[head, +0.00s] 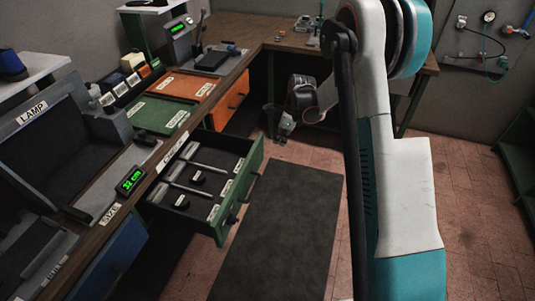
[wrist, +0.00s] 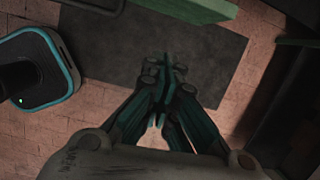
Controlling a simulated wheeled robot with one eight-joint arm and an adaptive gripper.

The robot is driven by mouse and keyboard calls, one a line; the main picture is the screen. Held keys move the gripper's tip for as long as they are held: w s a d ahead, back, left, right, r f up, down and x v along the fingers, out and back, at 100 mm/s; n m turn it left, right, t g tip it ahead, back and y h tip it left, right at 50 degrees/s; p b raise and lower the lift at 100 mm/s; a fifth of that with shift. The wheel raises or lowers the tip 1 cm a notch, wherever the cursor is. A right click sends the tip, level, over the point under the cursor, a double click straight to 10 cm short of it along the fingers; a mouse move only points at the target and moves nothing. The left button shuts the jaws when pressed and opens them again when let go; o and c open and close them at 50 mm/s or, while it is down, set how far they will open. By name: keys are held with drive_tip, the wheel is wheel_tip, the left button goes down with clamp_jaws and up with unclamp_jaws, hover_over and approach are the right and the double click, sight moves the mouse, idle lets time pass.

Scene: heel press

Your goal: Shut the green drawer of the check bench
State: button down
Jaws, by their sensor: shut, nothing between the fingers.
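The green drawer (head: 243,187) of the check bench is pulled out over the floor in the head view. Its inside is dark, with divided slots, light-coloured bars, small dark pieces and white labels. A green edge (wrist: 195,8), probably this drawer, shows at the top of the wrist view. My gripper (wrist: 168,88) is shut and empty, hanging over the dark floor mat and apart from the green edge. In the head view my gripper (head: 285,126) appears small, beyond the drawer and partly beside my arm.
The bench top (head: 120,165) carries a LAMP-labelled box (head: 35,118), a green tray (head: 158,115) and an orange tray (head: 182,86). An orange drawer (head: 232,98) and a blue drawer (head: 110,262) flank the green one. A dark mat (head: 285,225) leaves clear floor in front.

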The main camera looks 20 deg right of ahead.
drive_tip(key=w+a+f+b, duration=0.1)
drive_tip(key=w+a+f, duration=0.1)
drive_tip(key=f, duration=0.4)
drive_tip(key=w+a+f+m+b, duration=0.1)
drive_tip(key=w+a+f+b, duration=0.1)
drive_tip(key=f, duration=0.4)
drive_tip(key=shift+w+a+b, duration=0.15)
drive_tip(key=shift+a+b, duration=0.15)
